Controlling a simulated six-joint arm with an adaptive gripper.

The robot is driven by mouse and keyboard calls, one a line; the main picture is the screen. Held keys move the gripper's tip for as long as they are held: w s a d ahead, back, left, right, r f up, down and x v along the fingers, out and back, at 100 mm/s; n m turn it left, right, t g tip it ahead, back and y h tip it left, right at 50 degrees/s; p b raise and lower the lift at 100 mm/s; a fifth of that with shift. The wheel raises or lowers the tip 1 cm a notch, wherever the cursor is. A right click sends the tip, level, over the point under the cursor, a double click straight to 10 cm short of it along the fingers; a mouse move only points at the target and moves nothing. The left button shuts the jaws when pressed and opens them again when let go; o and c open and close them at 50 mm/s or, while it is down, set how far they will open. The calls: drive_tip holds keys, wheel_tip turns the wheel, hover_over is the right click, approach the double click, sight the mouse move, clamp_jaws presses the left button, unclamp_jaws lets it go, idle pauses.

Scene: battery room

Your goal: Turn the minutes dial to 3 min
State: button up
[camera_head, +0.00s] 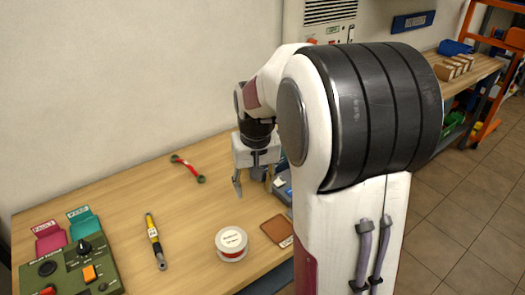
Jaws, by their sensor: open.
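A green control panel (70,272) lies at the front left of the wooden table. It carries a black dial with a pointer knob (84,247) and light markings around it; the markings are too small to read, so I cannot tell its setting. A round black part (47,268) and an orange switch (90,273) are also on the panel. My gripper (253,184) points down over the table, open and apparently empty, well to the right of the panel. Its right finger is partly hidden by my arm.
A yellow-and-black tool (155,241), a red wrench-like tool (187,169), a labelled spool (231,243) and a brown pad (277,230) lie on the table. Pink (49,236) and teal (83,223) tagged pieces stand behind the panel.

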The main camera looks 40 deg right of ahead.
drive_tip(key=shift+m+t+h, duration=0.3)
drive_tip(key=shift+m, duration=0.6)
drive_tip(key=w+d+f, duration=0.3)
drive_tip(key=w+d, duration=0.1)
drive_tip(key=d, duration=0.1)
drive_tip(key=w+d+f, duration=0.3)
drive_tip(key=w+d, duration=0.2)
drive_tip(key=w+d+f, duration=0.4)
drive_tip(key=d, duration=0.2)
drive_tip(key=shift+w, duration=0.35)
drive_tip(key=w+d+r+t+h, duration=0.1)
drive_tip(key=w+d+r, duration=0.2)
drive_tip(key=w, duration=0.2)
drive_tip(key=shift+w+d+r+t, duration=0.25)
drive_tip(key=shift+w+r+t, duration=0.1)
drive_tip(key=shift+t, duration=0.05)
drive_tip(key=shift+f, duration=0.15)
drive_tip(key=shift+x, duration=3.8)
drive_tip(key=c, duration=1.1)
